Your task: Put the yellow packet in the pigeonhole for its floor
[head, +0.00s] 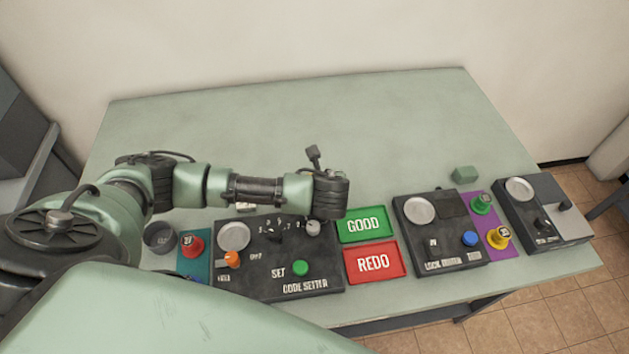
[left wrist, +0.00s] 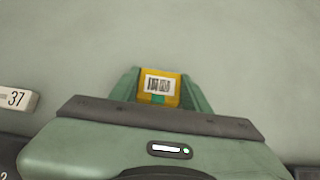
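The yellow packet (left wrist: 172,101) shows in the left wrist view, with a white barcode label facing the camera. My left gripper (left wrist: 160,80) has one green finger on each side of it, and the packet fills the gap between them. In the head view my left arm reaches in from the left over the table, and its wrist hides the fingers and the packet. How high the packet is above the table I cannot tell. No pigeonhole is in view. My right gripper is not in view.
The pale green table (head: 290,120) is clear toward the wall. Along its front stand a code setter box (head: 325,284), a green GOOD tray (head: 347,236), a red REDO tray (head: 352,277), and two more dark boxes (head: 440,262) (head: 556,243). A white "37" tag (left wrist: 18,100) lies left of the gripper.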

